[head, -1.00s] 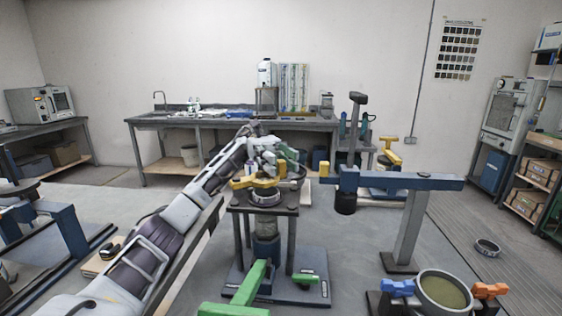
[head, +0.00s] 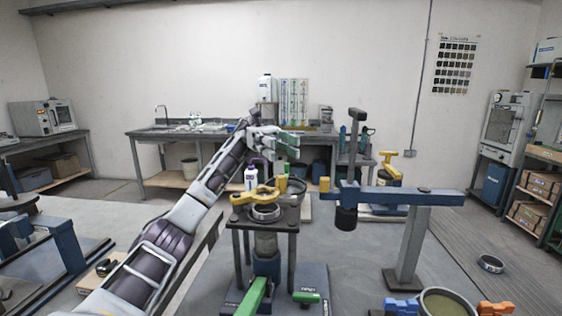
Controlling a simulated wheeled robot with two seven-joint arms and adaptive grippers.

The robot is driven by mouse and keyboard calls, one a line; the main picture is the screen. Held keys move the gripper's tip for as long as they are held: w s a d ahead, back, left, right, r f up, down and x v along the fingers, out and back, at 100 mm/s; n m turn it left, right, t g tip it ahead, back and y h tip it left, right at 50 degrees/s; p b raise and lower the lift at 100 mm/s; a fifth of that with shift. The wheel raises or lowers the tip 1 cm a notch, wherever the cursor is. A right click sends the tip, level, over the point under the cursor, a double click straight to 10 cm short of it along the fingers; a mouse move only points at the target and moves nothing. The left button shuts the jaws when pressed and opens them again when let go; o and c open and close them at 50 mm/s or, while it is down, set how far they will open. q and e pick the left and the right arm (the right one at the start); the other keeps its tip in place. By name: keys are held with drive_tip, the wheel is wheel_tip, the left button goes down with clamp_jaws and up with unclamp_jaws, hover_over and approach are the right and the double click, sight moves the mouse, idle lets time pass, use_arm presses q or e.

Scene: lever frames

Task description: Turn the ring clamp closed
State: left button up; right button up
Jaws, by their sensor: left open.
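The yellow ring clamp (head: 258,195) sits on top of the grey stand (head: 262,228) in the middle of the view. It lies above a grey metal ring (head: 265,213), and its yellow ends reach out to the left and to the upper right. I cannot tell how far it is turned. My left gripper (head: 290,144) is open and empty above and behind the clamp, apart from it. My right gripper is not in view.
A blue beam with a hanging black weight (head: 346,217) stands to the right of the stand. Green levers (head: 254,296) lie low in front. A round pan (head: 446,302) with blue and orange handles is at the lower right. A white bottle (head: 251,178) shows behind the clamp.

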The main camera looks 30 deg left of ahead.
use_arm(q)
drive_tip(key=shift+r, duration=1.3)
